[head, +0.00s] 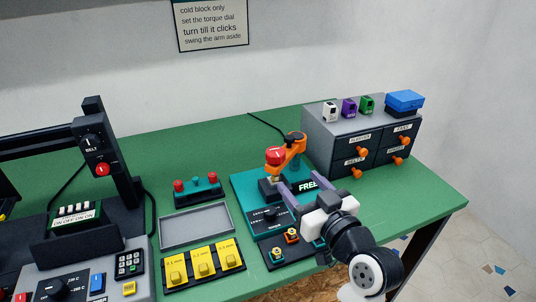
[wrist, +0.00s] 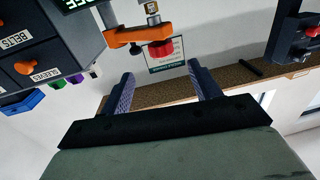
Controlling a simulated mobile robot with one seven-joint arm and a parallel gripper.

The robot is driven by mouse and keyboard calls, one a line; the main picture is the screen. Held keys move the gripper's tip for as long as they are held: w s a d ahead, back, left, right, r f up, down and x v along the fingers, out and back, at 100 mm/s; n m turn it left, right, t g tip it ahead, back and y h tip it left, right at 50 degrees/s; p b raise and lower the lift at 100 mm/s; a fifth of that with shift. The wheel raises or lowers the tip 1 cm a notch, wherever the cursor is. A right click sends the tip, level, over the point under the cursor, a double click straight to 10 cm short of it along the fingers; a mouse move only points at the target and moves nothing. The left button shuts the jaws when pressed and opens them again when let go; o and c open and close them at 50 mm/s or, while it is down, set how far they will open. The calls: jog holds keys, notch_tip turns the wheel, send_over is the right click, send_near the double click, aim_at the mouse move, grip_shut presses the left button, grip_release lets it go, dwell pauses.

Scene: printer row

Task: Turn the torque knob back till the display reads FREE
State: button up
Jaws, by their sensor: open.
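A red knob (head: 276,155) with a white mark sits on the end of an orange swing arm (head: 294,145) above a teal station. It also shows in the wrist view (wrist: 160,49), beyond and between my fingertips. The station's display (head: 308,186) reads FREE in green. A black dial (head: 267,214) with a printed scale is on the station's front panel. My gripper (head: 300,181) is open and empty, over the station in front of the red knob and apart from it. My fingers partly hide the station's top around the display.
A grey drawer cabinet (head: 319,121) with orange knobs stands close on the right. A grey tray (head: 195,226), yellow-topped blocks (head: 204,262) and a red-and-teal button box (head: 198,188) lie left. The green bench (head: 433,205) is clear at right.

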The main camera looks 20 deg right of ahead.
aim_at(280, 160)
jog(key=w+p, duration=0.1)
jog(key=w, duration=0.2)
jog(key=w+a+p, duration=0.1)
jog(key=w, duration=0.2)
jog(key=w+p, duration=0.1)
jog(key=w, duration=0.3)
jog(key=shift+a+r, duration=0.1)
jog(key=shift+a, duration=0.15)
jog(key=shift+w+a, duration=0.1)
jog(key=shift+w, duration=0.7)
jog(key=c, duration=1)
jog(key=shift+o, duration=0.2)
jog(key=y+b, duration=0.1)
jog(key=n+y+b, duration=0.1)
jog(key=b, duration=0.1)
jog(key=shift+f+n, duration=0.3)
jog(key=shift+f, duration=0.1)
jog(key=shift+r+n+g+y+b, duration=0.25)
jog(key=shift+n+g+y+b, duration=0.4)
jog(key=shift+y, duration=0.65)
